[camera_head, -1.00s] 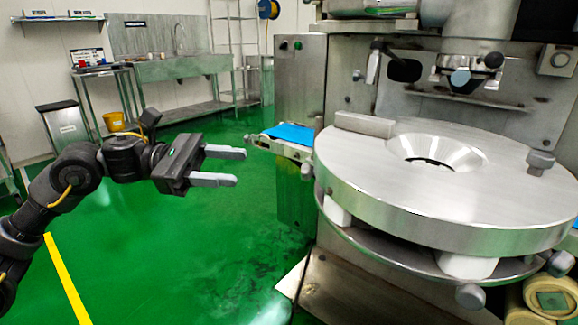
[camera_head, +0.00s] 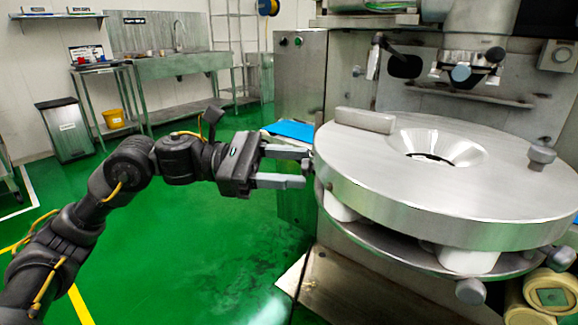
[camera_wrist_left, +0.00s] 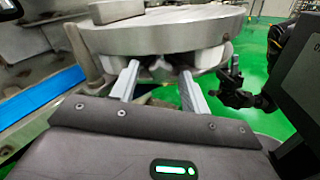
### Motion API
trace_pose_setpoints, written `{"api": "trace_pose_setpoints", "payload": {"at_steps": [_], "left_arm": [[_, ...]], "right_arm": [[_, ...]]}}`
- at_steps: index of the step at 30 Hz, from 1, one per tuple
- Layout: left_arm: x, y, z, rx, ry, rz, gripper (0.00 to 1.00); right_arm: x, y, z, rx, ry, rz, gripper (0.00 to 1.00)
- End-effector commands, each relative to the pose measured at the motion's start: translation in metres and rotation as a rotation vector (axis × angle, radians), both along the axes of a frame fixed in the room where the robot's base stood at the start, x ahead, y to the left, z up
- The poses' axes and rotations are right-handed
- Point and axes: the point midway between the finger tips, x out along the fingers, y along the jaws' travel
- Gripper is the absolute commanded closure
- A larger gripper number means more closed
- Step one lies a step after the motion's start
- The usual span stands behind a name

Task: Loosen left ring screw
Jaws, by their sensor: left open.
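My left gripper (camera_head: 304,168) is open at the left edge of the round metal ring (camera_head: 440,228) on the machine, its two grey fingers pointing right. In the left wrist view, the fingers (camera_wrist_left: 160,82) reach under the ring's rim (camera_wrist_left: 165,38). A grey knob-like screw head (camera_wrist_left: 160,70) shows between and beyond the fingertips; I cannot tell whether they touch it. A dark jointed shape, seemingly my right gripper (camera_wrist_left: 238,92), shows small at the right of the left wrist view.
A small conveyor with a blue belt (camera_head: 290,130) lies just behind my left gripper. Other grey knobs sit under the ring, one at the front (camera_head: 470,291). A flat metal block (camera_head: 364,120) lies on top. Green floor is clear to the left.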

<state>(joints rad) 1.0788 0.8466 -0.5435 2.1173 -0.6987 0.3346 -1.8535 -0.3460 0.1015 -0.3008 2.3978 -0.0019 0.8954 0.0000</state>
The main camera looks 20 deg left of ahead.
Motion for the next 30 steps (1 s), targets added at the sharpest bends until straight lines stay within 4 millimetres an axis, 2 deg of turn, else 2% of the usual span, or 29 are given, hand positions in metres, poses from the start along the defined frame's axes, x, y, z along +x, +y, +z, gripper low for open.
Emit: {"api": "trace_pose_setpoints", "payload": {"at_steps": [4, 5, 12, 15, 23, 30], "left_arm": [[0.0, 0.0001, -0.0001, 0.0, 0.0, 0.0, 0.54], [0.0, 0.0001, 0.0, 0.0, 0.0, 0.0, 0.57], [0.0, 0.0003, -0.0001, 0.0, 0.0, 0.0, 0.88], [0.0, 0.0003, -0.0001, 0.0, 0.0, 0.0, 0.99], [-0.0001, 0.0004, 0.0003, -0.004, 0.031, 0.0, 0.99], [-0.0004, 0.0001, 0.0008, -0.023, 0.162, -0.001, 0.99]], "right_arm": [[0.0005, -0.0001, 0.0005, 0.0, -0.002, -0.001, 0.64], [0.0006, -0.0001, 0.0005, 0.0, -0.001, -0.001, 0.64], [0.0003, -0.0002, 0.0002, 0.0, 0.001, -0.001, 0.64], [-0.0002, -0.0004, 0.0, 0.001, 0.003, -0.001, 0.64], [-0.0003, 0.0002, -0.0002, -0.003, 0.021, 0.0, 0.64], [0.0085, 0.0059, 0.0033, -0.026, 0.077, 0.013, 0.64]]}}
